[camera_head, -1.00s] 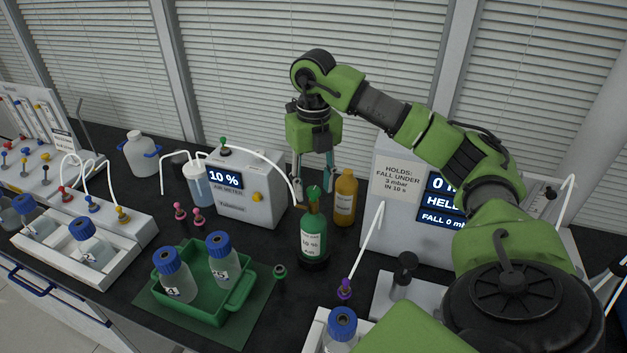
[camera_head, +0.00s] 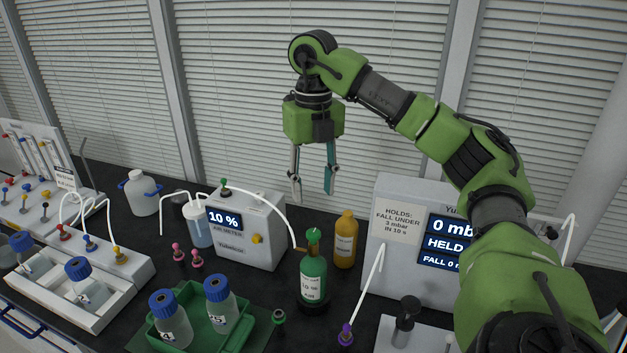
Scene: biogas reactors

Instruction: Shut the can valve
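I cannot tell from the knob whether the valve is open. My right gripper (camera_head: 312,198) hangs above and slightly behind the can, pointing down. Its two fingers are apart with nothing between them, clear of the knob. My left gripper is not in view.
The air meter (camera_head: 247,236) reading 10 % stands left of the can. An amber bottle (camera_head: 345,240) stands close behind it on the right. A pressure tester (camera_head: 398,270) is further right. A green tray (camera_head: 188,335) with blue-capped bottles is at the front left.

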